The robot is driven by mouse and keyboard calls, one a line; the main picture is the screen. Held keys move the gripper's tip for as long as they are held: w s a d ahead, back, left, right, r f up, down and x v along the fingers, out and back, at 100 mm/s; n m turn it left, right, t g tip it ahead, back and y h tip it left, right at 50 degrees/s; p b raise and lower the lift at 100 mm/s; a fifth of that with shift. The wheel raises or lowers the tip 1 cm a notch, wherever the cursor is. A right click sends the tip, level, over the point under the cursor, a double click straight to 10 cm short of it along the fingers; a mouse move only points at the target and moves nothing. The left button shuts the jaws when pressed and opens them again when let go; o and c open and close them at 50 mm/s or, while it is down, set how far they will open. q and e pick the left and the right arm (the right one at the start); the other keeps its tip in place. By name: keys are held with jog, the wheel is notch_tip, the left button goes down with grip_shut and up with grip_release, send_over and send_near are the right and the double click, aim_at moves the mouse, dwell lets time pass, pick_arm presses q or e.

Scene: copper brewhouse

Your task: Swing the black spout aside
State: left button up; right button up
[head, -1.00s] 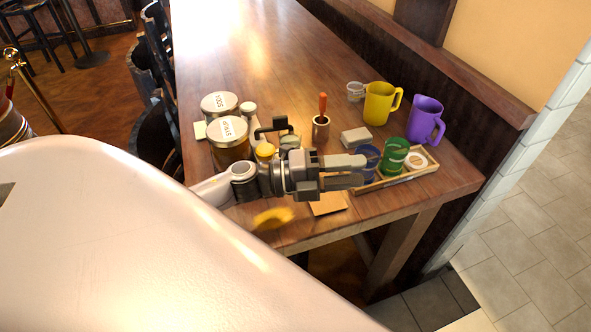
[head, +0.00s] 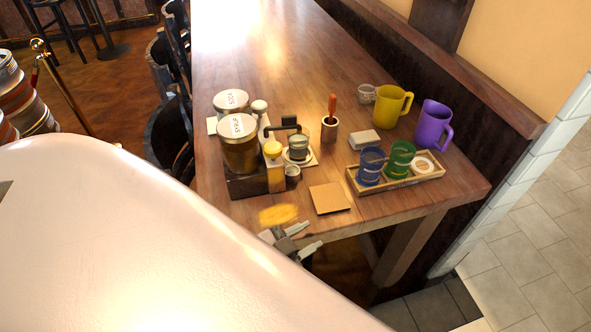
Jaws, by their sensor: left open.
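The black spout (head: 274,129) is a dark bent bar among the containers on the wooden table. It reaches right to a block end above or behind a glass cup (head: 299,148) on a square coaster. Its base is partly hidden by the yellow-capped bottle (head: 274,166) in front. My left gripper (head: 304,237) is low at the table's near edge, open and empty, with its fingers pointing right. It is well apart from the spout, nearer to me. Its arm is mostly hidden behind the pale surface in front. My right gripper is not in view.
Two lidded jars (head: 239,143) stand left of the spout, and a brown cup with an orange-handled tool (head: 330,130) right of it. A wooden tray (head: 412,182) holds blue and green cups. Yellow (head: 390,106) and purple (head: 432,124) mugs stand behind. The table's far part is clear.

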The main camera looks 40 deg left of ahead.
pick_arm(q)
jog(key=s+f, duration=0.1)
jog(key=s+f+n+g, duration=0.1)
jog(key=s+f+n, duration=0.1)
jog(key=shift+s+d+g+y, duration=0.25)
jog(key=shift+s+g+y, duration=0.05)
jog(key=shift+s+y, duration=0.1)
jog(key=shift+w, duration=0.1)
